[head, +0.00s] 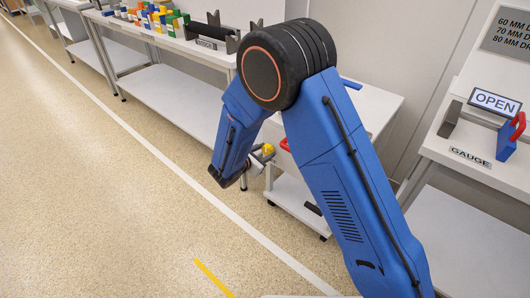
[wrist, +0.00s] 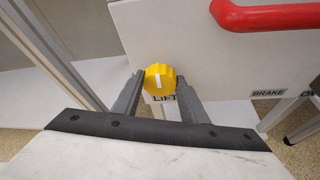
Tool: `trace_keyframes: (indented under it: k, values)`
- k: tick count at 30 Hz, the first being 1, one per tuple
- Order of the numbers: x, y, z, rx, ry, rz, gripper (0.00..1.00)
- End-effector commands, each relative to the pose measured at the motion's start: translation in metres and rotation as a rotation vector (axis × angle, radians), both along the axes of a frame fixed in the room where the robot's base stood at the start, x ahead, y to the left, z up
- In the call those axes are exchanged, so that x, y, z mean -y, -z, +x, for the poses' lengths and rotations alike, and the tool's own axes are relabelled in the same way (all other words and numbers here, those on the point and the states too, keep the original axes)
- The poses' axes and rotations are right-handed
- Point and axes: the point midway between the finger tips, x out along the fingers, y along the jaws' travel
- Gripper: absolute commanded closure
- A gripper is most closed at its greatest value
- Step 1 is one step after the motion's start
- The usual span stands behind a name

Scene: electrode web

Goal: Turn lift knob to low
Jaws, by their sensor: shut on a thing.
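The lift knob (wrist: 160,77) is yellow with a white pointer line and sits on a white panel above a label reading LIFT, partly covered. In the wrist view my gripper (wrist: 158,88) has one finger on each side of the knob and is shut on it. The white line runs close to upright in that view. In the head view the yellow knob (head: 268,149) is small, beside the end of my blue arm. The fingers (head: 257,157) are hard to make out there. No low mark can be read in either view.
A red handle (wrist: 265,16) is at the upper right of the wrist view, above a BRAKE label (wrist: 268,93). In the head view a white cart (head: 300,200) stands under the arm. A gauge bench with an OPEN sign (head: 495,102) is at right. Open floor lies left.

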Motion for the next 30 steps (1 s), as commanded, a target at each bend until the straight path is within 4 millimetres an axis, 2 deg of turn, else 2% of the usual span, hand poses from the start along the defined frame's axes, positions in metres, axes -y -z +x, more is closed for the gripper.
trace_keyframes:
  k: [11,12,14,15,25,30]
  values:
    - [0.000,0.000,0.000,-0.023,0.000,-0.028,0.83]
    - [0.000,0.000,0.000,-0.023,0.000,-0.028,0.58]
    - [0.000,0.000,0.000,-0.023,0.000,-0.028,0.44]
    - [0.000,0.000,0.000,-0.023,0.000,-0.028,0.42]
    - [-0.002,-0.001,-0.002,-0.022,-0.001,-0.027,0.42]
    - [-0.011,-0.008,-0.016,-0.022,-0.003,-0.027,0.42]
